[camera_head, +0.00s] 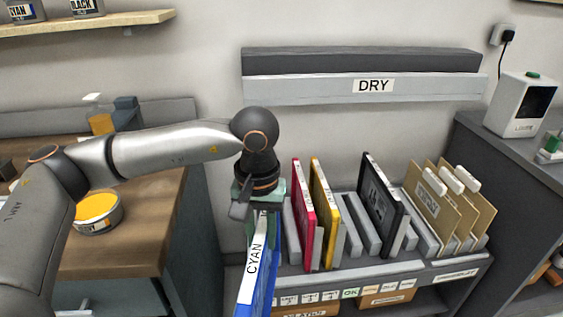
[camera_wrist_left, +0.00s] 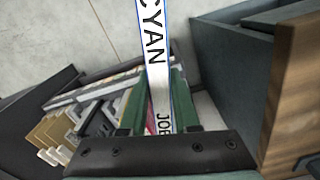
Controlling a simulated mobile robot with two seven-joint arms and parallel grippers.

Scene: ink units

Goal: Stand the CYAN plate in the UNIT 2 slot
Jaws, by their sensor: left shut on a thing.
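My left gripper (camera_head: 262,200) is shut on the top edge of the CYAN plate (camera_head: 258,268), which hangs down, blue with a white strip reading CYAN. The plate also shows in the left wrist view (camera_wrist_left: 154,40), between the fingers (camera_wrist_left: 158,122). It is at the near left end of the grey slotted rack (camera_head: 385,276), overlapping it in the picture; I cannot tell whether they touch. A red plate (camera_head: 302,215) and a yellow plate (camera_head: 324,215) stand in the rack. The small slot labels (camera_head: 309,297) are too small to read, so I cannot tell the UNIT 2 slot.
A black-framed plate (camera_head: 381,205) and several tan folders (camera_head: 437,200) stand farther right in the rack. A wooden table with a yellow ink tin (camera_head: 97,213) is at left. A grey cabinet (camera_head: 505,170) stands at right.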

